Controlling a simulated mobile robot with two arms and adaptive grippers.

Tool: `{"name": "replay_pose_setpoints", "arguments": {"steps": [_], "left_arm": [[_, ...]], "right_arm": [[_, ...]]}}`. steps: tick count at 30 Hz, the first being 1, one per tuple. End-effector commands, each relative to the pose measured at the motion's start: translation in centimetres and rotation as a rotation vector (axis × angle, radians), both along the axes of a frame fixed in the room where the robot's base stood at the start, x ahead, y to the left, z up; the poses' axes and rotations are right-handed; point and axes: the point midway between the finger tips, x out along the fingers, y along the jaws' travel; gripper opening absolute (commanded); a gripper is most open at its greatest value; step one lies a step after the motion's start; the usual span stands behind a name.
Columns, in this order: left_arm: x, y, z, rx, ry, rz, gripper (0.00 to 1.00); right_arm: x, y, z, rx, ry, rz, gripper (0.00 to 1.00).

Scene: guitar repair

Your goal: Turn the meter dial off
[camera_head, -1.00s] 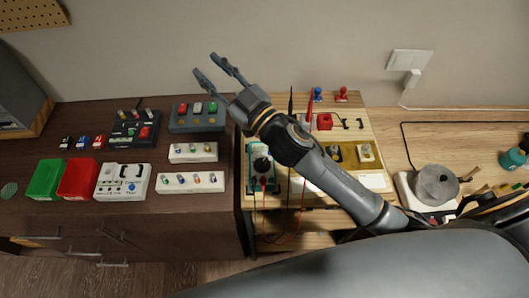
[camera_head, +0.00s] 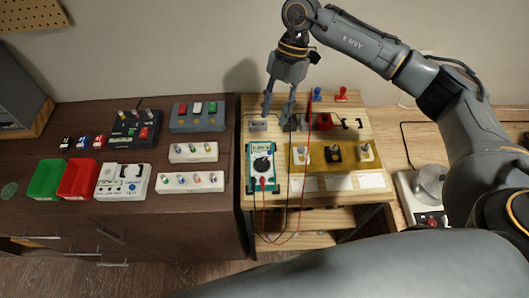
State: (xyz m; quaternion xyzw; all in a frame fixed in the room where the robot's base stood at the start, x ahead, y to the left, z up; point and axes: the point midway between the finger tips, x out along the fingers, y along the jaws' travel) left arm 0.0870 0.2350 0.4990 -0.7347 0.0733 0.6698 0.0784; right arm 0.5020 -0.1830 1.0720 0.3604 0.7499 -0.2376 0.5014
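The meter (camera_head: 261,180) is a teal-edged multimeter with a white face, lying on the light wooden bench top. Its black round dial (camera_head: 261,163) is in the middle of the face, and red and dark leads run from its lower end. The dial's exact setting is too small to read. My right gripper (camera_head: 277,118) points down over the bench behind the meter, fingers apart and empty, not touching the dial. My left gripper is not in view.
Green (camera_head: 47,180) and red (camera_head: 78,179) bins and switch boxes sit on the dark cabinet (camera_head: 205,212) to the left.

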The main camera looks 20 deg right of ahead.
Motion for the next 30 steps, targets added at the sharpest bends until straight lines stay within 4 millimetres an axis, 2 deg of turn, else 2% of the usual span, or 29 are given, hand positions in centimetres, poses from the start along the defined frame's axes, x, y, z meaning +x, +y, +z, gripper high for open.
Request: {"name": "replay_pose_setpoints", "arguments": {"steps": [5, 15, 21, 25, 30], "left_arm": [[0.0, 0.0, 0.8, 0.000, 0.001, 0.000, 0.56], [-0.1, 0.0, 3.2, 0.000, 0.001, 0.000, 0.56], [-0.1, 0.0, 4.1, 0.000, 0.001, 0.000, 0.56], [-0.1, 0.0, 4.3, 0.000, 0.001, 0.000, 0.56], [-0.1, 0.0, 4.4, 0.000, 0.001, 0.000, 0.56]], "right_arm": [[-0.6, 0.3, -1.5, -0.010, 0.009, 0.000, 0.34], [-2.4, 2.6, -7.9, -0.006, 0.008, 0.002, 0.34], [-3.1, 3.6, -11.0, -0.004, 0.005, 0.003, 0.34], [-3.3, 3.9, -12.2, -0.005, 0.005, 0.001, 0.34], [-3.4, 4.0, -12.6, -0.004, 0.002, 0.002, 0.34]]}}
